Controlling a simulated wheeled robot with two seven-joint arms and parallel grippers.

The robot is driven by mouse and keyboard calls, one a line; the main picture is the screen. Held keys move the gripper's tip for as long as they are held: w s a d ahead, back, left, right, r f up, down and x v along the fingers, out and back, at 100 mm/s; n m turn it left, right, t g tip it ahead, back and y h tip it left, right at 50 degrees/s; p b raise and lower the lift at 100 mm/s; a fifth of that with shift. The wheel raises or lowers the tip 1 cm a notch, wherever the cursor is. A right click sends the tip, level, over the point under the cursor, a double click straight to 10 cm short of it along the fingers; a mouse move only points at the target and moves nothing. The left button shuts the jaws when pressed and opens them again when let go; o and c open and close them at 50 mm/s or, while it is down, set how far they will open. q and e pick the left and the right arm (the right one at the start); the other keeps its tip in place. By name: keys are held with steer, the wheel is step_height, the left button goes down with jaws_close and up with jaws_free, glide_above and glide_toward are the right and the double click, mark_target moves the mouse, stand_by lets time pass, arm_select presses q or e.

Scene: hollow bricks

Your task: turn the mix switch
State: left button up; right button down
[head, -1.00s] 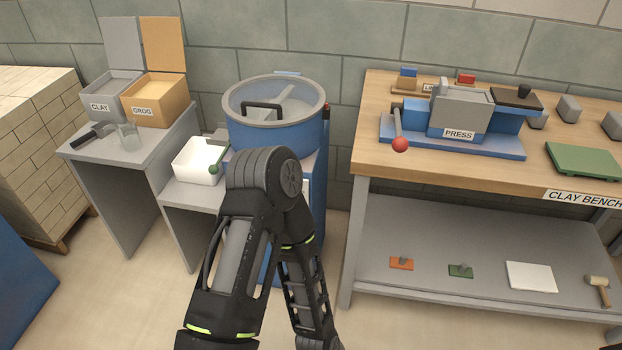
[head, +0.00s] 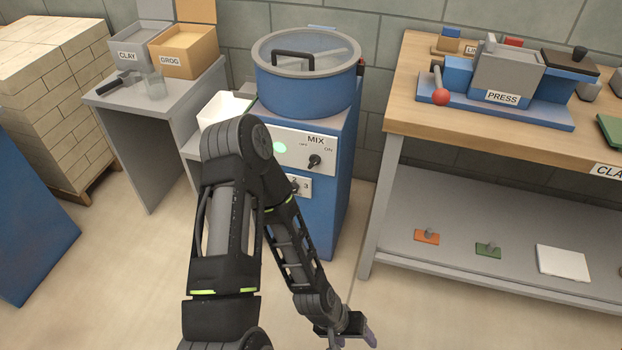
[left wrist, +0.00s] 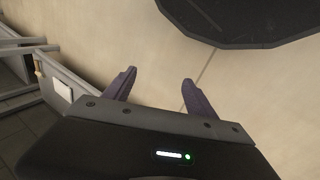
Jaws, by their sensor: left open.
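The mix switch (head: 314,161) is a black knob on the white panel (head: 290,150) of the blue mixer (head: 345,150), under the word MIX with OFF and ON marks. It appears to point up towards the ON side. A green light (head: 280,147) shows on the panel's left. The mixer's drum has a clear lid with a black handle. My left gripper (head: 357,338) is low at the bottom of the head view, below and apart from the switch. In the left wrist view, its two fingers (left wrist: 158,90) are apart with nothing between them. My right gripper is out of view.
My left arm covers part of the mixer's front and a lower numbered panel (head: 299,186). A wooden bench (head: 440,129) with a press (head: 500,75) stands right of the mixer. A grey table (head: 185,90) with clay and grog bins stands left. The floor between is clear.

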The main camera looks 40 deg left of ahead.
arm_select(q)
steer(key=w+a+f+n+t+y+b, duration=0.2)
steer(key=w+a+f+n+t+b, duration=0.15)
steer(key=w+a+f+b, duration=0.55)
steer(key=n+t+y+b, duration=0.4)
steer(key=n+t+y, duration=0.3)
steer(key=t, duration=0.4)
glide_toward(312, 165)
steer(key=w+y, duration=0.1)
steer(key=w, duration=0.1)
steer(key=shift+s+f+m, duration=0.1)
steer(key=shift+s+m, duration=0.05)
steer(key=shift+m, duration=0.3)
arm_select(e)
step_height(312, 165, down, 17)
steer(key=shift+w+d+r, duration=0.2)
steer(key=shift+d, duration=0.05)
arm_select(q)
steer(key=b+x, duration=0.2)
steer(key=x, duration=0.6)
steer(key=shift+s+f, duration=0.1)
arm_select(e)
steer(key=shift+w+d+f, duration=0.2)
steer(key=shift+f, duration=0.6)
